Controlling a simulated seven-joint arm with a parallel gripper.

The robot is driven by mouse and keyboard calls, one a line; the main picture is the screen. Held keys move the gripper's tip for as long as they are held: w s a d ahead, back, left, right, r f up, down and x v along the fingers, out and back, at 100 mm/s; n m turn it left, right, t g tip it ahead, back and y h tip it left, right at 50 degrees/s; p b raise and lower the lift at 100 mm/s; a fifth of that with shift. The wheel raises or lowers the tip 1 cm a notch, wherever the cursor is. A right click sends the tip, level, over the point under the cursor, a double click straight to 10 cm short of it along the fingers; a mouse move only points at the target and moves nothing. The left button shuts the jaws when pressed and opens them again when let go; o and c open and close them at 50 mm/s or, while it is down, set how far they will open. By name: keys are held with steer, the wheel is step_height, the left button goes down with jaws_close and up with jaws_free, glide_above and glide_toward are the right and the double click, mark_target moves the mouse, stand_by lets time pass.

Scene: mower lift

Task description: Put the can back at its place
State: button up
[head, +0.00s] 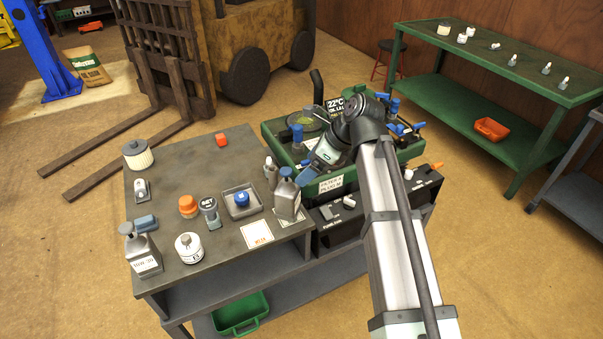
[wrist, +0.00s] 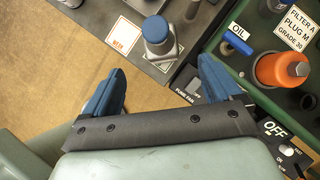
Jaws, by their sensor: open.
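A grey can with a blue cap (head: 287,196) stands upright at the right side of the workbench, partly over a white card. In the wrist view, a grey can with a blue top (wrist: 160,45) shows just beyond my fingertips. Another grey can (head: 143,254), marked with a label, stands at the bench's front left corner. My gripper (head: 308,172) is above and right of the blue-capped can. Its blue fingers are spread with nothing between them (wrist: 162,68). The exact gap between fingers and can is unclear.
A card with orange writing (head: 257,234) lies bare on the bench (head: 183,168). A grey tray (head: 240,213) holding a blue cap, an orange cap (head: 188,206) and a white jar (head: 189,247) are nearby. The green machine (head: 385,152) stands right of the bench, under my arm.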

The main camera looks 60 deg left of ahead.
steer(key=shift+w+d+r, duration=0.25)
steer(key=shift+r, duration=0.4)
